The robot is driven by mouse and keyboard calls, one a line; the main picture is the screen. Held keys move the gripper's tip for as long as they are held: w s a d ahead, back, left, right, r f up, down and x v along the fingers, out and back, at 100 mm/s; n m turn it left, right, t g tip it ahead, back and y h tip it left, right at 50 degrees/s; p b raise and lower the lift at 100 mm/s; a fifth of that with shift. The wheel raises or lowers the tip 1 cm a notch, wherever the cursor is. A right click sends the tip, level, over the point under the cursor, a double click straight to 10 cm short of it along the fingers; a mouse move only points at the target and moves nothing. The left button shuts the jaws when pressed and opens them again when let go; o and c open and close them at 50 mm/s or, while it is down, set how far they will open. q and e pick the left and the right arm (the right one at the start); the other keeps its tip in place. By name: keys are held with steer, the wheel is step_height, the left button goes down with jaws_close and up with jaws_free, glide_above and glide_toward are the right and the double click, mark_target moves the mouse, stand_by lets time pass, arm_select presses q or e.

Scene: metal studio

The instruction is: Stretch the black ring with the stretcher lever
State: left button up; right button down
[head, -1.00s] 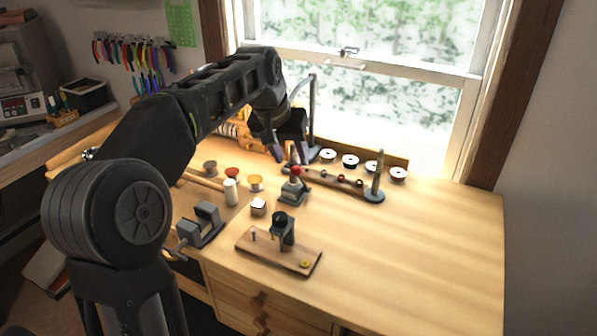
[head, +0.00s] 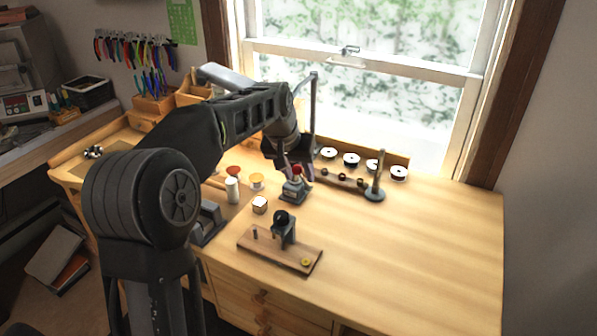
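A small grey metal device with a red ball knob (head: 297,169) on top stands mid-bench; I take it for the stretcher and its lever. My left gripper (head: 296,174) is just above it, fingers pointing down, one on each side of the red knob. A gap shows between the fingers, and I cannot tell whether they touch the knob. A wooden board (head: 290,257) in front carries a black upright tool (head: 284,228) with a dark round top. I cannot make out for sure which dark round part is the black ring. My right gripper is out of view.
A white-topped block (head: 260,204), a white cylinder (head: 232,190) and an orange-topped spool (head: 257,181) stand left of the device. A tapered rod on a round base (head: 375,187) stands to the right. The workbench (head: 420,260) is clear at right.

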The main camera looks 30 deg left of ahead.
arm_select(q)
jaws_close()
stand_by(1.2)
